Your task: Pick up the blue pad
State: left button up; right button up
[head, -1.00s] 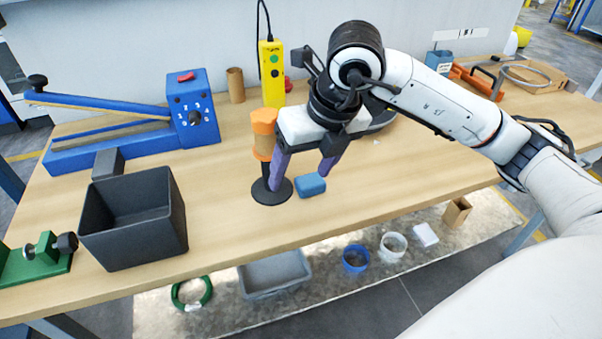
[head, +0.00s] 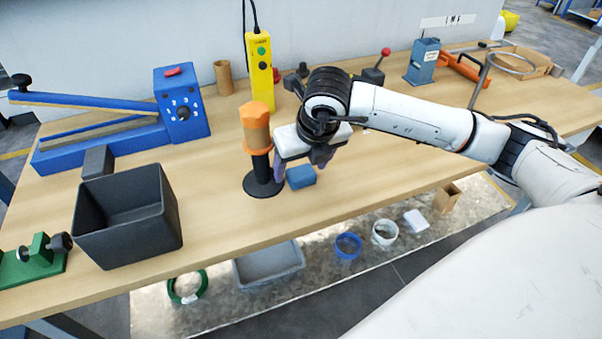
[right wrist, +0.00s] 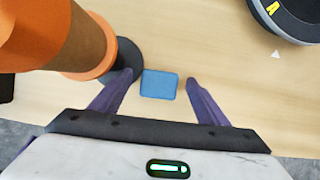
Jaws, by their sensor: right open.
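The blue pad (head: 301,177) lies on the wooden table, just right of the black round base of the orange-topped stand. It also shows in the right wrist view (right wrist: 159,84), between and a little beyond the two purple fingertips. My right gripper (head: 299,170) is open and low over the table. In the wrist view its fingers (right wrist: 158,82) stand on either side of the pad with gaps, holding nothing. In the head view the gripper body partly covers the far side of the pad. My left gripper is not in view.
The stand (head: 257,140) with its orange top and tan roll stands close to my gripper's left finger. A dark open bin (head: 127,215) sits at the left front. A yellow control box (head: 259,70) stands behind. The table right of the pad is clear.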

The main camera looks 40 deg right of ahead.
jog(key=c, duration=1.1)
notch_tip(320, 180, up, 17)
notch_tip(320, 180, up, 11)
jog(key=p, duration=0.2)
send_over(301, 171)
jog(key=shift+s, duration=0.1)
